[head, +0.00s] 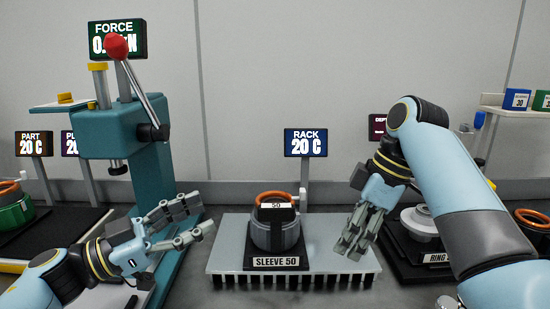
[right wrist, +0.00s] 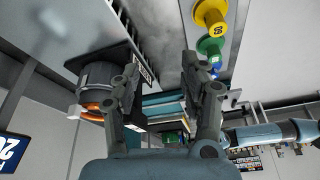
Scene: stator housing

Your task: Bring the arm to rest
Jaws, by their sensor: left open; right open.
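My left gripper (head: 190,222) is open and empty, in front of the teal press at the left of the head view. My right gripper (head: 350,245) points down, open and empty, to the right of the sleeve stand. In the right wrist view the fingers of my right gripper (right wrist: 165,85) are spread apart with nothing between them. A grey stator housing (head: 275,235) with an orange ring on top stands on the rack (head: 225,262), behind a "SLEEVE 50" label. The housing also shows in the right wrist view (right wrist: 95,75).
The teal press (head: 115,130) with its red-knobbed lever stands near my left arm. A "RING" station (head: 422,225) is partly hidden behind my right arm. A green housing (head: 14,210) is at the far left. Yellow and green flanged pieces (right wrist: 211,15) show in the right wrist view.

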